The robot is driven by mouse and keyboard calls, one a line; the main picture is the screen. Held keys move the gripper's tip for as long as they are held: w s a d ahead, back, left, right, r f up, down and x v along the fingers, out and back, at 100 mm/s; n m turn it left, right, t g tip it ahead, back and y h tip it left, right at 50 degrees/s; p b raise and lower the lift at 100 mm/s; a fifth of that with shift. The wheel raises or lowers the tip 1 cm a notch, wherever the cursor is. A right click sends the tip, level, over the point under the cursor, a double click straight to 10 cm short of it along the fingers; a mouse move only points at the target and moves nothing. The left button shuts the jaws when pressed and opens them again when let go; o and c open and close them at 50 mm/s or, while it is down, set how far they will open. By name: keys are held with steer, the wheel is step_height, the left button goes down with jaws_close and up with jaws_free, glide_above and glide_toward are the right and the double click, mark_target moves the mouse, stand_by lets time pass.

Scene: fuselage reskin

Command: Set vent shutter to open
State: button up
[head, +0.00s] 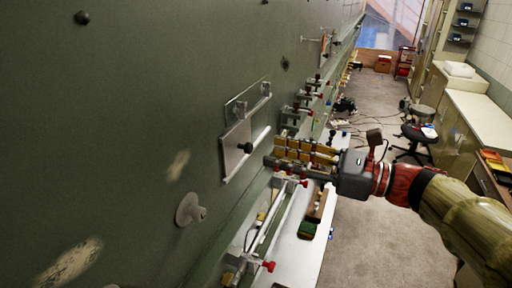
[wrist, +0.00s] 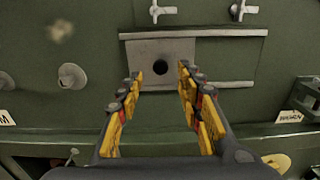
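The vent shutter is a light grey sliding plate (head: 233,138) with a black knob (head: 246,148), on the green fuselage wall between two pale rails. In the wrist view the plate (wrist: 146,49) covers the left part of the rail span, and a darker green panel (wrist: 225,58) shows to its right. My gripper (head: 271,152) is open and empty, facing the wall. In the wrist view its yellow-padded fingers (wrist: 160,75) stand on either side of the knob (wrist: 160,67), which appears between the fingertips. I cannot tell how far the tips are from the plate.
A ledge (wrist: 60,143) with clamps and red-handled fittings runs below. A label reading "WORN" (wrist: 289,116) is at right. The floor (head: 365,215) behind is open.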

mark_target(252, 148)
steer(key=shift+p+x, duration=0.45)
steer(key=shift+x, duration=2.6)
steer(key=shift+d, duration=0.1)
steer(key=shift+c, duration=0.8)
steer(key=c, duration=0.7)
jaws_close()
